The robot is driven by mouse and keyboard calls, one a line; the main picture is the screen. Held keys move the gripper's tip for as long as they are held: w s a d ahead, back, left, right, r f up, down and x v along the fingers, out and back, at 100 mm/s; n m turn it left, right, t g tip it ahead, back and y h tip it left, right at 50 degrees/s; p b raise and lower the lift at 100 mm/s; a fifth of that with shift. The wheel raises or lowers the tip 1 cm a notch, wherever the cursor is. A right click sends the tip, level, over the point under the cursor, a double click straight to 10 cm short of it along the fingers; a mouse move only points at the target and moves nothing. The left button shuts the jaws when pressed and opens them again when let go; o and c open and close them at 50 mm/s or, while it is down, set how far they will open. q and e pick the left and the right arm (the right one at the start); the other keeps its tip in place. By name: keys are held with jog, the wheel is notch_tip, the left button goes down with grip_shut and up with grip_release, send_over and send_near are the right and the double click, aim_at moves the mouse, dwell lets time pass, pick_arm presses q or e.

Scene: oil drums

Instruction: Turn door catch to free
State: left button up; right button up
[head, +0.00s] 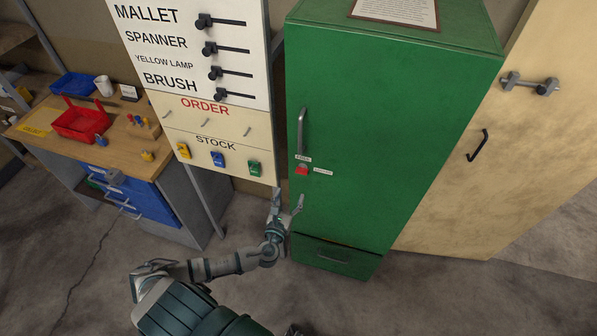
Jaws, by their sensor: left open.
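A small red door catch (302,171) is on the front of the green cabinet (375,130), near its left edge and below the vertical door handle (301,130). One small white label sits just above the catch and another to its right; their print is too small to read surely. The cabinet door looks shut. My left gripper (288,199) is open and empty, fingers pointing up, in front of the cabinet's lower left edge. It shows below and slightly left of the catch, apart from it. My right gripper is not in view.
A workbench (50,135) with a red crate (82,122) is farther left. A beige door (500,150) is at right. The floor in front is clear.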

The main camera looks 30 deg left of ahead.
aim_at(301, 173)
pick_arm(q)
jog(key=x, duration=1)
jog(key=shift+w+d+r+p, duration=0.1)
jog(key=shift+w+d+p, duration=0.2)
jog(key=shift+w+p, duration=0.1)
jog(key=shift+a, duration=0.35)
jog(key=c, duration=0.5)
jog(key=shift+d, duration=0.3)
jog(key=c, duration=0.6)
